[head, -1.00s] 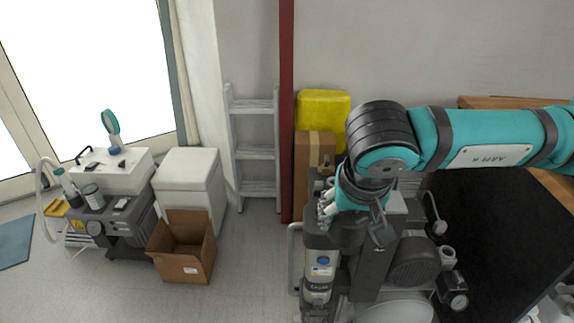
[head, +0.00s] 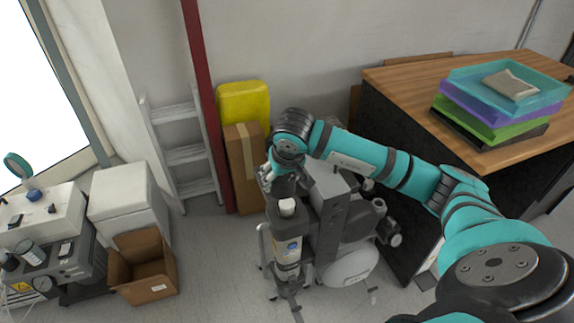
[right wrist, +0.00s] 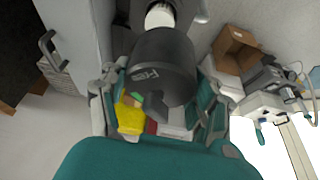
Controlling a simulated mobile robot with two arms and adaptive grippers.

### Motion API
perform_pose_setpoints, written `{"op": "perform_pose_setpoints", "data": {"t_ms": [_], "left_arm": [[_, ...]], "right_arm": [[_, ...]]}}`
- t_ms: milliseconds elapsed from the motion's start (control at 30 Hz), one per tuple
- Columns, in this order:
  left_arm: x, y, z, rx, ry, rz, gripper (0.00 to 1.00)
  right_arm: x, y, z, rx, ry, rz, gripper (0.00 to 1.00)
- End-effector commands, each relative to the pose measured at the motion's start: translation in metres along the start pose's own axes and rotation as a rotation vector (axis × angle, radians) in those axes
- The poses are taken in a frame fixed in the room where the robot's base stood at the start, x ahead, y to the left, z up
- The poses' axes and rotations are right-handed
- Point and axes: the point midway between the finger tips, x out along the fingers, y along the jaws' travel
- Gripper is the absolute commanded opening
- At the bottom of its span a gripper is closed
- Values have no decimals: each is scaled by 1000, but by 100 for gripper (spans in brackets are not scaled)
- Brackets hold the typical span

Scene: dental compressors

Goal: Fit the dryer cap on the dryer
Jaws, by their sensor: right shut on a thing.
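The dryer (head: 287,246) is an upright dark-and-grey cylinder with a label at the front of the compressor. Its white round top (head: 287,207) is bare. My right gripper (head: 279,183) is just behind and above that top. In the right wrist view it is shut on the dark dryer cap (right wrist: 160,72), with a finger on each side. The white dryer top (right wrist: 160,17) shows beyond the cap, apparently apart from it; the cap's underside is hidden. In the head view the gripper partly hides the cap. My left gripper is out of view.
The compressor's grey box (head: 332,200) and white tank (head: 350,267) stand right of the dryer. A cardboard carton (head: 243,165) and yellow container (head: 243,101) are behind. An open box (head: 143,270) is on the floor at left. A wooden-topped desk (head: 405,77) carries stacked trays.

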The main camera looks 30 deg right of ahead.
Motion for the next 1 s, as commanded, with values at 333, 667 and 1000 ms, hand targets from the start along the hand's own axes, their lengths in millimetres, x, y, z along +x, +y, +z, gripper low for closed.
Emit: {"op": "perform_pose_setpoints", "data": {"t_ms": [333, 667, 1000], "left_arm": [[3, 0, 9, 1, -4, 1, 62], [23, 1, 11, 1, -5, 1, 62], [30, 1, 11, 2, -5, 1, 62]], "right_arm": [[14, 15, 5, 12, 0, 3, 26], [44, 14, 18, 12, -1, 1, 26], [56, 14, 22, 12, 1, 2, 26]]}}
